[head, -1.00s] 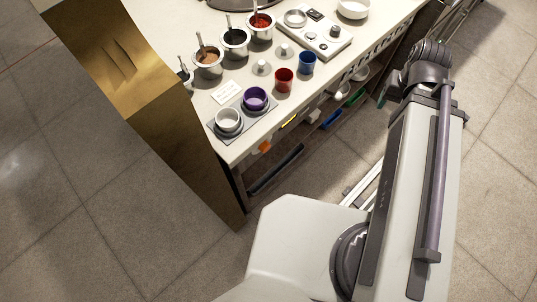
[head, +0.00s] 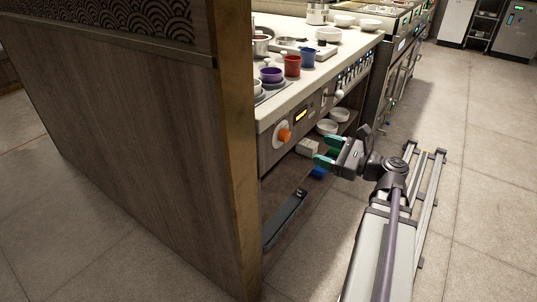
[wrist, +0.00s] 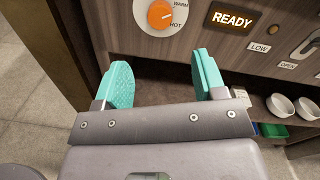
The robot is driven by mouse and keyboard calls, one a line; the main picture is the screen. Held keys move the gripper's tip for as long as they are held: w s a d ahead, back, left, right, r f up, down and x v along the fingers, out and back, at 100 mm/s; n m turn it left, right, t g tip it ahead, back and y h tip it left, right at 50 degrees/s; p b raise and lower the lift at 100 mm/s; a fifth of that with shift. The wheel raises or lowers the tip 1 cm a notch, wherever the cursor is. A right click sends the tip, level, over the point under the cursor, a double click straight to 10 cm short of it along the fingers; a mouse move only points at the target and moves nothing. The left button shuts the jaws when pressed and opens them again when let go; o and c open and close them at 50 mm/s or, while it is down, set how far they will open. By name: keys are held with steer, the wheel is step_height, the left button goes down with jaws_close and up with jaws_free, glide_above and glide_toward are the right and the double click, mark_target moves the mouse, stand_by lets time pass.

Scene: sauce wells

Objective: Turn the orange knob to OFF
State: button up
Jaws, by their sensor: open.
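The orange knob (head: 285,134) sits on a white round plate on the counter's wooden front panel, near its left end. In the wrist view the knob (wrist: 159,14) is at the top, with the words WARM and HOT to its right; the plate's upper part is cut off and no OFF label shows. A pale mark on the knob is too small to read surely. My gripper (wrist: 163,72) has two teal fingers spread wide, with nothing between them. It is apart from the knob, below it in the wrist view; in the head view my gripper (head: 327,152) is right of it.
A lit READY display (wrist: 232,20) is right of the knob, with LOW and OPEN labels beyond. Below is an open shelf with white bowls (wrist: 281,105) and a green bin (wrist: 273,130). A wooden side panel (head: 150,140) stands left. Cups (head: 292,66) stand on the counter above.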

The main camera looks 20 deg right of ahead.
mark_target(288, 137)
steer(key=x, duration=1.1)
steer(key=shift+d, duration=0.1)
steer(key=shift+c, duration=0.3)
steer(key=c, duration=0.9)
steer(key=shift+o, duration=0.2)
